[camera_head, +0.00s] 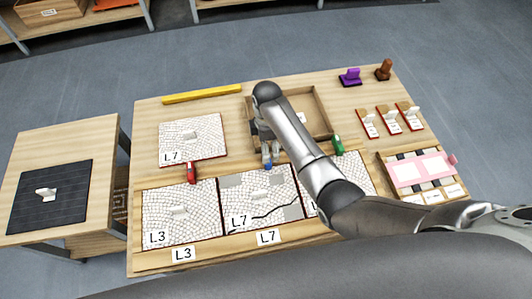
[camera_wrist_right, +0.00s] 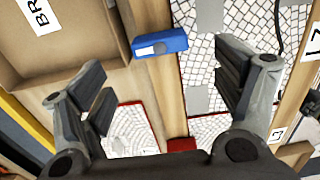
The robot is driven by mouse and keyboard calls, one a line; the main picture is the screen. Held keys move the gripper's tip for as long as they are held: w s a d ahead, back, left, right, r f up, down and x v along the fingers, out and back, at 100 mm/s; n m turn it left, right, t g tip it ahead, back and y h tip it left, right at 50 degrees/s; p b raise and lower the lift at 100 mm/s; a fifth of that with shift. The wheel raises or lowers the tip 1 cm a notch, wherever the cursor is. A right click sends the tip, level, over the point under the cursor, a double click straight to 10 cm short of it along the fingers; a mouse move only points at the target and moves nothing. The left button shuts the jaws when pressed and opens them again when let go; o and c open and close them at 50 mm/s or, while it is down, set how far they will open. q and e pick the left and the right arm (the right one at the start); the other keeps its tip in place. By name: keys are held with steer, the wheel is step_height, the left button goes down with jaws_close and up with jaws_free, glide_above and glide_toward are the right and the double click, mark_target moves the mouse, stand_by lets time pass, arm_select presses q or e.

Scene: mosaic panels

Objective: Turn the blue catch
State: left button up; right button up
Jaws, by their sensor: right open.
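The blue catch (camera_head: 267,155) sits on the wooden rail at the back edge of the middle mosaic panel (camera_head: 285,181), marked L7. In the right wrist view the blue catch (camera_wrist_right: 172,42) lies across the rail, its right end at the panel's edge. My right gripper (camera_head: 263,134) is just behind and above it, partly hidden by its own arm. In the right wrist view the gripper's fingers (camera_wrist_right: 165,93) are spread wide and empty. The catch shows ahead of the gap between them, apart from both fingers. My left gripper is out of view.
A red catch (camera_head: 191,172) and a green catch (camera_head: 338,145) stand on the same rail. A loose L7 panel (camera_head: 190,137) lies behind it. An open wooden box (camera_head: 322,112) stands close behind the gripper. A yellow bar (camera_head: 202,94) lies at the back.

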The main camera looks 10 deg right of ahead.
step_height(320, 180, down, 6)
steer(key=shift+f+b, duration=0.25)
steer(key=shift+b, duration=0.4)
steer(key=shift+f, duration=0.65)
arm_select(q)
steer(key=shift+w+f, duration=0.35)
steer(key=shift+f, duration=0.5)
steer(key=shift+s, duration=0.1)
arm_select(e)
steer(key=shift+c, duration=0.3)
steer(key=c, duration=0.5)
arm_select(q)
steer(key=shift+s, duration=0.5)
arm_select(e)
steer(key=c, duration=0.5)
